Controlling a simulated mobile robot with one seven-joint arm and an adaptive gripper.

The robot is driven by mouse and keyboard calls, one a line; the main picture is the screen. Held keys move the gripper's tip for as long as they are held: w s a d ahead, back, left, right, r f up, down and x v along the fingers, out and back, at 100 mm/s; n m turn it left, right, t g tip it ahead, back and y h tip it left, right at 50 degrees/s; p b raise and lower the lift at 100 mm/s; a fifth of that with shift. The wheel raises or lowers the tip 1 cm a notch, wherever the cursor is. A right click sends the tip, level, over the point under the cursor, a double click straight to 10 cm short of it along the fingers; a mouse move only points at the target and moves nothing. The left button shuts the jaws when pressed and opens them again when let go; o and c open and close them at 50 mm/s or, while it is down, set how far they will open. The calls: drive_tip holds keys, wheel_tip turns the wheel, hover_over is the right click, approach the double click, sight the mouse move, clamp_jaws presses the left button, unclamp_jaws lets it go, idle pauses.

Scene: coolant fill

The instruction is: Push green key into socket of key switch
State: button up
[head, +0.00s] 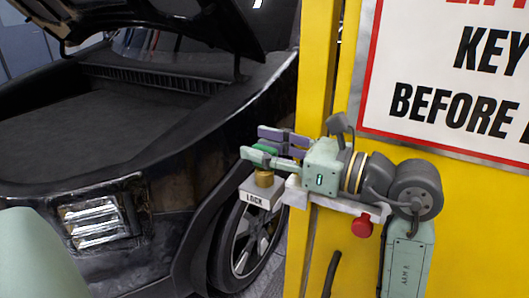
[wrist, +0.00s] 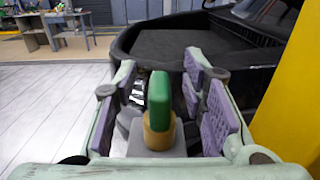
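The green key (wrist: 160,95) stands upright at the brass socket (wrist: 158,132) of the key switch in the wrist view. How deep it sits is not clear. In the head view the key (head: 265,148) is partly hidden by my gripper, above the brass socket (head: 264,179). The key switch (head: 261,195) is a grey box marked LOCK. My gripper (head: 272,146) is open around the key. In the wrist view its purple-padded fingers (wrist: 165,105) stand on either side, with gaps between the pads and the key.
A yellow post (head: 318,100) stands close to the arm, with a grey bracket (head: 340,203) and a red knob (head: 362,227). A warning sign (head: 450,80) is behind the arm. A dark car (head: 120,130) with its hood raised is to the left. Open floor (wrist: 50,110) shows at left.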

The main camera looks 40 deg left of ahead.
drive_tip(key=shift+c, duration=0.4)
clamp_jaws()
